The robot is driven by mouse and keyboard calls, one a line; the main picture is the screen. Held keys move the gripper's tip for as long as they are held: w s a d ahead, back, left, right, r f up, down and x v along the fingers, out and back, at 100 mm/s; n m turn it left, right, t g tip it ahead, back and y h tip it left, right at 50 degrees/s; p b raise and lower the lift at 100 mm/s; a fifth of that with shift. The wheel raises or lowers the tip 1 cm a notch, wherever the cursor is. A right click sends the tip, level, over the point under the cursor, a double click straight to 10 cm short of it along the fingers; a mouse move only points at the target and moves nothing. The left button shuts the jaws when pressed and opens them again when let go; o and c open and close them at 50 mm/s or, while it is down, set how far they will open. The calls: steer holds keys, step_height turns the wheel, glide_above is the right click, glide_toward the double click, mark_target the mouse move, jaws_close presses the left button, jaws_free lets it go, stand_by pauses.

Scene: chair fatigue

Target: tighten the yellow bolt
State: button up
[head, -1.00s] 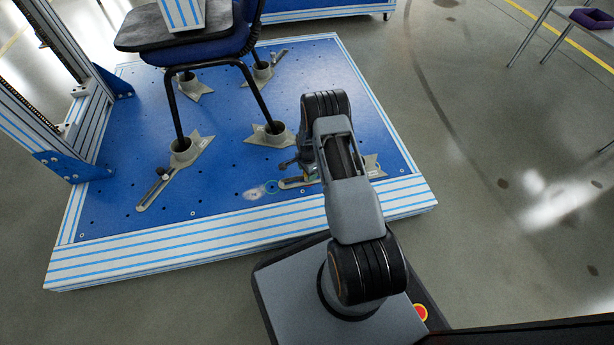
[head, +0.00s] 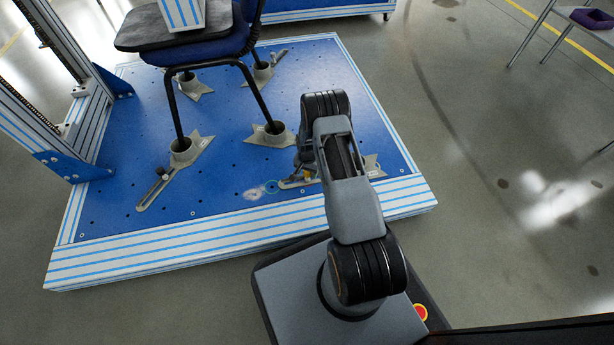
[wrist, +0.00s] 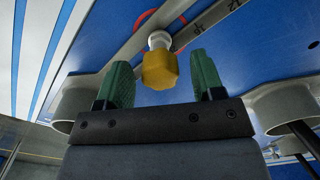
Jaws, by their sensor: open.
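The yellow bolt (wrist: 159,72) has a faceted yellow head on a white collar, on a grey slotted bar (wrist: 190,32). In the wrist view my gripper (wrist: 162,64) is open. Its two green fingers stand left and right of the bolt head, with a visible gap on each side. I cannot tell whether the head is fully at fingertip depth. In the head view my gripper (head: 304,162) is low over the front right of the blue plate, and my arm hides much of it. A small yellow patch shows beneath it.
The blue test plate (head: 225,185) has striped edges. A chair (head: 215,48) stands on it with legs in grey cup clamps (head: 187,150). Another slotted clamp bar (head: 155,192) lies at left. A striped frame post (head: 62,50) rises at far left. The floor at right is mostly clear.

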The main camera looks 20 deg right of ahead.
steer(key=shift+n, duration=0.5)
steer(key=n, duration=0.3)
steer(key=shift+n, duration=0.3)
steer(key=n, duration=0.4)
steer(key=c, duration=0.9)
steer(key=m, duration=0.4)
